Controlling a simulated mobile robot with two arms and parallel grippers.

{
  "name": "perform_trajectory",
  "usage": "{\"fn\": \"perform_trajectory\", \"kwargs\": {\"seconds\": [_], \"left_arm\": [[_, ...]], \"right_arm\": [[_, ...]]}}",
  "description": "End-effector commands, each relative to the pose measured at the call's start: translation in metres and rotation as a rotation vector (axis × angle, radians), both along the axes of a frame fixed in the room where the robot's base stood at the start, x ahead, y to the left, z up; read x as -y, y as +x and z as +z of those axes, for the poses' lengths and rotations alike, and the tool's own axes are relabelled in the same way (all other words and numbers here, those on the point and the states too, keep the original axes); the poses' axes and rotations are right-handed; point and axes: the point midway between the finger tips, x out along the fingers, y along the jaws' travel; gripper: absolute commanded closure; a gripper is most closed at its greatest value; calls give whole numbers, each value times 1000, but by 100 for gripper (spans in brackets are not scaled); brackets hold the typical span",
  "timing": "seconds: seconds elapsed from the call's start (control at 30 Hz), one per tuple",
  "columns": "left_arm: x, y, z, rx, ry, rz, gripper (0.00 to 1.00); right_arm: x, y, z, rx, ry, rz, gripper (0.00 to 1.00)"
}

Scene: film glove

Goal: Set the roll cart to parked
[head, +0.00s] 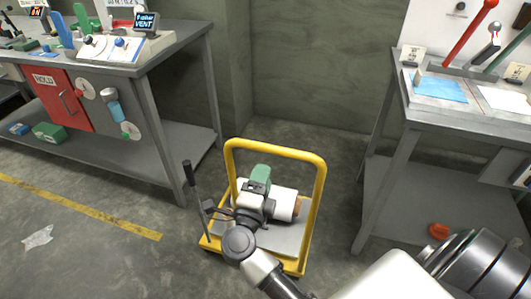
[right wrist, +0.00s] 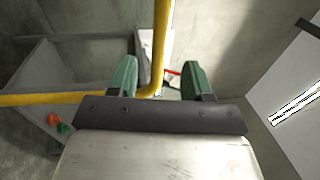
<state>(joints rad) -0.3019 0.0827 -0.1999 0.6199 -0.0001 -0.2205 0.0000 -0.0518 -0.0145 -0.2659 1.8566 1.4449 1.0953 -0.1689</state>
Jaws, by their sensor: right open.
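The roll cart (head: 317,190) stands on the floor between two benches. It has a yellow hoop handle, a grey deck and a white roll (head: 285,206) lying on it. A dark lever (head: 190,178) with a black grip rises at the cart's left side, leaning slightly left. My right gripper (head: 260,174) has green fingers and is over the cart, within the hoop's outline. In the right wrist view its fingers (right wrist: 160,78) are apart, and a bend of yellow bar (right wrist: 159,45) shows between them; I cannot tell whether it lies between or beyond them. My left gripper is not in view.
A bench (head: 170,43) with a red door (head: 62,100) stands left. Another bench (head: 405,125) with levers stands right, an orange object (head: 438,231) on its lower shelf. A yellow floor line (head: 90,211) crosses the open floor at left. A wall is behind the cart.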

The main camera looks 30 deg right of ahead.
Motion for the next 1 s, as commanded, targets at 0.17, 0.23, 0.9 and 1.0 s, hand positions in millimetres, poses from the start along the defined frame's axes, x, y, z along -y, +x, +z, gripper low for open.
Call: {"fn": "perform_trajectory", "kwargs": {"seconds": [0.17,0.23,0.9,1.0], "left_arm": [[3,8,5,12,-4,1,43],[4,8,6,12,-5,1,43],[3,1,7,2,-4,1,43],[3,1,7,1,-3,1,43]], "right_arm": [[27,23,9,3,-6,-1,50],[37,31,12,2,-7,0,50],[68,58,17,-1,-4,1,53],[68,58,18,-1,-4,1,69]]}}
